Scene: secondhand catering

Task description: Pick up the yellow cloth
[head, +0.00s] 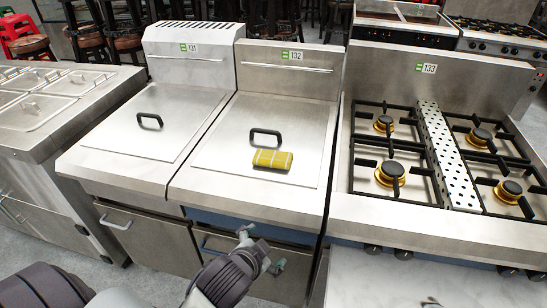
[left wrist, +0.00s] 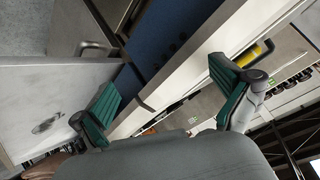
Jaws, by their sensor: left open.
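The yellow cloth (head: 272,159) is a small folded pad with pale stripes. It lies on the flat steel lid (head: 225,140) of the middle unit marked 132, just in front of the lid's black handle (head: 265,133). A yellow patch, likely the cloth (left wrist: 252,53), shows partly hidden behind a finger in the left wrist view. My left gripper (head: 261,250) is in front of that unit, nearer than the cloth and apart from it. Its green fingers (left wrist: 165,88) are spread and empty in the left wrist view. My right gripper is not seen.
A similar lidded unit (head: 110,150) marked 131 stands to the left. A gas hob (head: 345,200) with several burners stands to the right. A blue strip and door handle (head: 205,245) are on the middle unit's front.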

